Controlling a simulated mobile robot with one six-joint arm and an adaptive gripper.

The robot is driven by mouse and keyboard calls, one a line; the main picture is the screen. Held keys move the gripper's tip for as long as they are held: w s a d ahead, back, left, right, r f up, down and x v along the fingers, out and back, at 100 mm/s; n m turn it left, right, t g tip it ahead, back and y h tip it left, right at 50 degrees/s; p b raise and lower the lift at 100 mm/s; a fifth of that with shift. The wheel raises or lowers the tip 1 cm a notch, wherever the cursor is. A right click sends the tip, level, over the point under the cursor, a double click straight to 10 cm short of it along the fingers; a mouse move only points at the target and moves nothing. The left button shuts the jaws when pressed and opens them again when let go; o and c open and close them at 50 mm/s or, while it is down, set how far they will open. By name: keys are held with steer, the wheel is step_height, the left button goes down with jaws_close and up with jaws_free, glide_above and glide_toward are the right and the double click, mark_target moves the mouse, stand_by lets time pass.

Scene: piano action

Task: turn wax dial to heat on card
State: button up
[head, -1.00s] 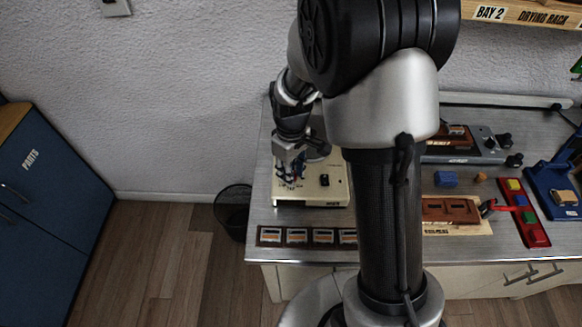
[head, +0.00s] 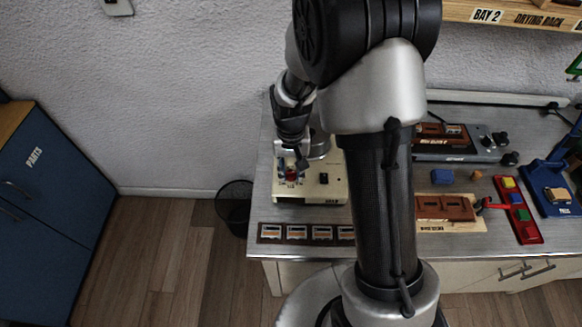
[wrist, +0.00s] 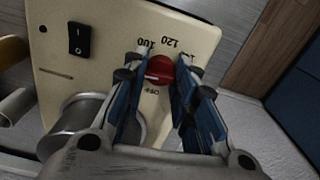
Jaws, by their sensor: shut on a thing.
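The wax dial is a red round knob (wrist: 160,69) on the cream heater panel (wrist: 120,25) in the wrist view. Numbers 100 and 120 are printed beside it, and OFF on the side nearer my gripper; another number is partly hidden by a finger. My gripper (wrist: 158,72) has its blue-padded fingers on either side of the dial, shut on it. In the head view my gripper (head: 291,172) is over the cream wax heater (head: 320,188), with the red dial just visible between the fingers. The card with the heat is not readable in these frames.
A black rocker switch (wrist: 79,40) and a metal pot (wrist: 75,122) are on the heater beside the dial. A row of framed cards (head: 297,233) lies along the bench's front edge. A brown block fixture (head: 445,208) and red tray (head: 518,210) are to the right.

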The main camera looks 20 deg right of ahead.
mark_target(291, 171)
steer(key=shift+m, duration=0.5)
steer(key=o, duration=1.1)
steer(key=shift+r, duration=6)
